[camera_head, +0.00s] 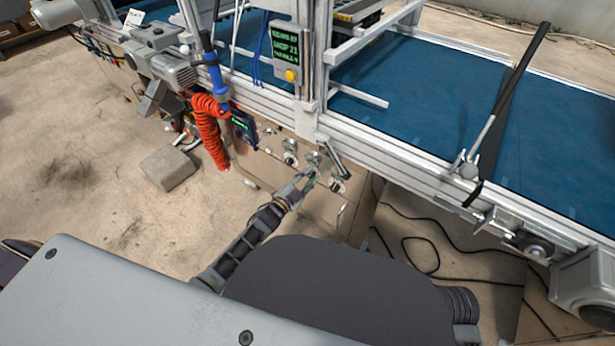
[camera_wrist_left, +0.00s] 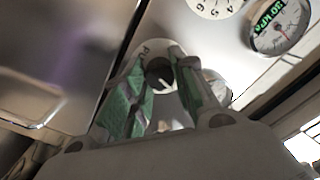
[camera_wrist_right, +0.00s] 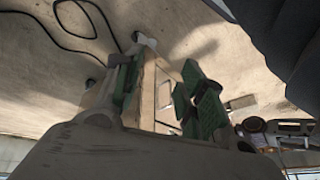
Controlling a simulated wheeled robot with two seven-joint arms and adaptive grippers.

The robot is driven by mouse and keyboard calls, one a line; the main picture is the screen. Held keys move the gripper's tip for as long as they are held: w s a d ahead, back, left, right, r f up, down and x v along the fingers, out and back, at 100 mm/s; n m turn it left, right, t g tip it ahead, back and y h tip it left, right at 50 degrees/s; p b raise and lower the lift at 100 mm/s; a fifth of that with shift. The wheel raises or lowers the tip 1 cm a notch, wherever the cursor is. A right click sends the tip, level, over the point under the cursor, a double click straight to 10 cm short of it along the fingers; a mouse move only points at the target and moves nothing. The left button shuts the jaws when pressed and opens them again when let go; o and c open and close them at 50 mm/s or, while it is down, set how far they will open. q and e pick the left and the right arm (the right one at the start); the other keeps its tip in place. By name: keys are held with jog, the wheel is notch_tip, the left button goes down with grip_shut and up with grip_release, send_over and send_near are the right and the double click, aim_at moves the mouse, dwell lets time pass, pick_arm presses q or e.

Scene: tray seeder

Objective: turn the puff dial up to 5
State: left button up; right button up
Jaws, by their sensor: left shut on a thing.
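The puff dial (camera_wrist_left: 160,76) is a dark round knob with a pale pointer mark, on a light disc whose label starts with "PU" in the left wrist view. My left gripper (camera_wrist_left: 158,60) has its green-padded fingers on both sides of the knob and is shut on it. The fingers hide most of the scale, so the setting cannot be read. In the head view my left gripper (camera_head: 308,178) is at the row of knobs on the machine's front panel. My right gripper (camera_wrist_right: 160,70) is open and empty, with floor beyond its fingers.
A numbered dial (camera_wrist_left: 215,6) and a gauge with a green "30 kPa" display (camera_wrist_left: 280,25) sit beside the knob. The blue conveyor belt (camera_head: 430,95) runs behind. A red coiled hose (camera_head: 207,130) hangs left of the panel. Black cables (camera_head: 420,240) lie on the floor.

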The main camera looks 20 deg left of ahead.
pick_arm(q)
jog(key=m, duration=0.5)
jog(key=shift+d+m, duration=0.1)
jog(key=shift+m, duration=1.6)
jog(key=shift+b, duration=0.3)
pick_arm(e)
jog(key=shift+a+f, duration=0.15)
jog(key=shift+f, duration=0.45)
jog(key=shift+w+r, duration=0.1)
pick_arm(q)
jog(key=o, duration=1)
jog(key=shift+o, duration=0.2)
